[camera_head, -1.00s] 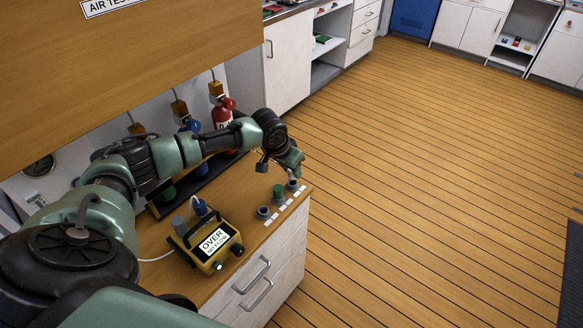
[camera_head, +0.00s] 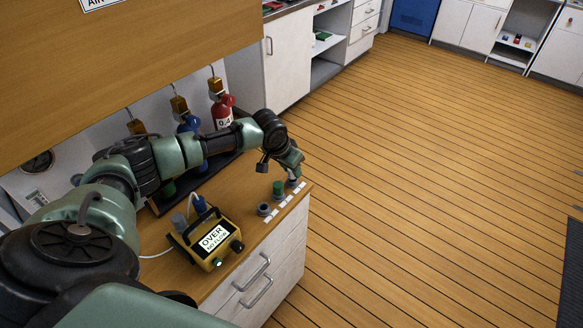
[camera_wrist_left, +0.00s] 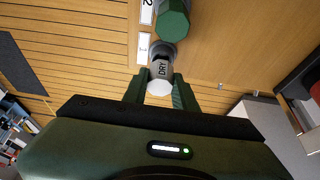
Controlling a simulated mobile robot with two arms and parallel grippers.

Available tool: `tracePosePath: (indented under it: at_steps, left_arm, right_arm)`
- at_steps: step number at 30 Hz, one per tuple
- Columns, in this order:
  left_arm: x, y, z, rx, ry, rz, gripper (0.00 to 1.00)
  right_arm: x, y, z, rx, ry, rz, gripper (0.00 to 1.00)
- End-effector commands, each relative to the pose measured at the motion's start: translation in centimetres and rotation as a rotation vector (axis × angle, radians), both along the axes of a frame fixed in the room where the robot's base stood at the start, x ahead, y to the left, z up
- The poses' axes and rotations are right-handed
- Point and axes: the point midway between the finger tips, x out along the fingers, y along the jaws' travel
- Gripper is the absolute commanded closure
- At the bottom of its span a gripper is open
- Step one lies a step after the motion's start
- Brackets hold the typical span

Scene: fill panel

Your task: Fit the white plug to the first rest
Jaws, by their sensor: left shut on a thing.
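My left gripper (camera_head: 293,170) is at the front right corner of the wooden counter. In the left wrist view its two fingers (camera_wrist_left: 160,90) are shut around the white plug (camera_wrist_left: 160,70), which reads DRY. The plug's far end is at a dark ring, the first rest (camera_wrist_left: 164,48), beside the label 1. I cannot tell whether it is fully seated. The green plug (camera_wrist_left: 173,18) stands in the neighbouring rest by label 2, and it also shows in the head view (camera_head: 278,187). My right gripper is out of view.
Red (camera_head: 222,112) and blue (camera_head: 188,124) cylinders stand behind my left arm. White label cards (camera_head: 285,202) line the counter edge.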

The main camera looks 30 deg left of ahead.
Motion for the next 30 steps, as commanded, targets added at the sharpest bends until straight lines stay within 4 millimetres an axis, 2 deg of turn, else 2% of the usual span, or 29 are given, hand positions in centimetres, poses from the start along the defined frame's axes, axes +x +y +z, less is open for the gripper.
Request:
tracePosePath:
  at_steps: [26, 27, 29, 30]
  left_arm:
    - [-0.1, 0.0, -1.6, 0.000, 0.002, 0.000, 1.00]
    - [-0.1, 0.0, -1.7, 0.000, 0.002, 0.000, 0.67]
    - [-0.1, 0.0, -1.7, 0.000, 0.002, 0.000, 0.51]
    - [-0.1, 0.0, -1.7, 0.000, 0.002, 0.000, 0.47]
  right_arm:
    - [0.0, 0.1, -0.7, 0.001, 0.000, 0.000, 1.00]
    - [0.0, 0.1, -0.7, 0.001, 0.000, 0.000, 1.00]
    - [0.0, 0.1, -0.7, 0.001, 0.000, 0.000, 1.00]
    - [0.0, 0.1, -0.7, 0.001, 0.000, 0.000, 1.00]
